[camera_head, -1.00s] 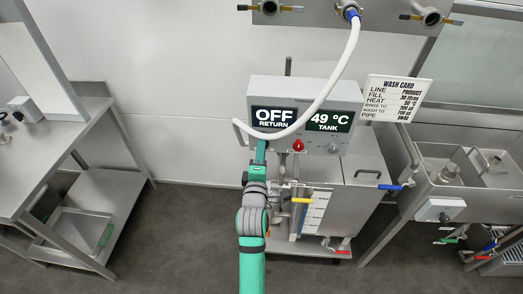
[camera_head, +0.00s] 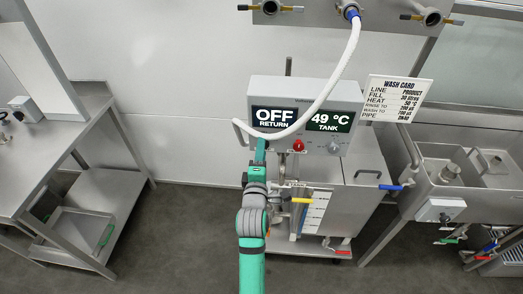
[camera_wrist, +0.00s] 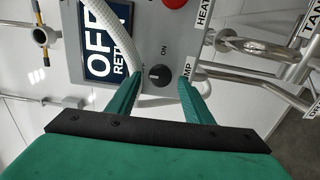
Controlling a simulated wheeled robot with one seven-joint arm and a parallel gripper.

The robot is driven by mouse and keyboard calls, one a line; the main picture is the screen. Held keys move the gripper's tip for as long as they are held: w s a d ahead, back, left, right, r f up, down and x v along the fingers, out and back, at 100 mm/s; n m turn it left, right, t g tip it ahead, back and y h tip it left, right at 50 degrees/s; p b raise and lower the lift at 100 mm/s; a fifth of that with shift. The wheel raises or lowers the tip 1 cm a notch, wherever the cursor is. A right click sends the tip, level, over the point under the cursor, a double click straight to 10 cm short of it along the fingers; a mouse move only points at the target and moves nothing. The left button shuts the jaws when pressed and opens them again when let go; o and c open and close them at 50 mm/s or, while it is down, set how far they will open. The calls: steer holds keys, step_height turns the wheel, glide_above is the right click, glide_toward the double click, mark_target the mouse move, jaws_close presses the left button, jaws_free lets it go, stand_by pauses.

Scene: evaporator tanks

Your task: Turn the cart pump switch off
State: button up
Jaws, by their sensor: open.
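The cart's grey control box (camera_head: 355,92) carries an OFF RETURN display (camera_head: 274,117) and a 49 °C TANK display (camera_head: 329,122). In the wrist view the black round pump switch (camera_wrist: 159,74) is on the box face, beside an ON mark and a partly hidden label ending in "MP". My gripper (camera_wrist: 159,82) is open, with one green finger on each side of the switch. I cannot tell whether the fingers touch it. In the head view my gripper (camera_head: 261,150) is at the lower left of the box and the switch is not clearly visible.
A white hose (camera_head: 335,75) hangs across the box front and passes close to my left finger in the wrist view. A red button (camera_head: 298,145) and another knob (camera_head: 333,148) are to the right. A steel table (camera_head: 60,150) stands left.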

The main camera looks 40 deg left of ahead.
steer(key=v, duration=1)
steer(key=shift+s, duration=0.25)
steer(key=shift+d, duration=0.1)
steer(key=s+d+f+m+h, duration=0.3)
steer(key=s+d+f+m, duration=0.25)
steer(key=d, duration=0.35)
steer(key=s+d+f+m+h, duration=0.2)
steer(key=s+d+f+m, duration=0.4)
steer(key=d, duration=0.4)
steer(key=s+d+f+m+h, duration=0.1)
steer(key=s+d+m+h, duration=0.3)
steer(key=s+d+m, duration=0.8)
steer(key=s+m, duration=0.1)
steer(key=s, duration=0.2)
steer(key=shift+s+h, duration=0.3)
steer(key=shift+s, duration=0.1)
steer(key=shift+d, duration=0.15)
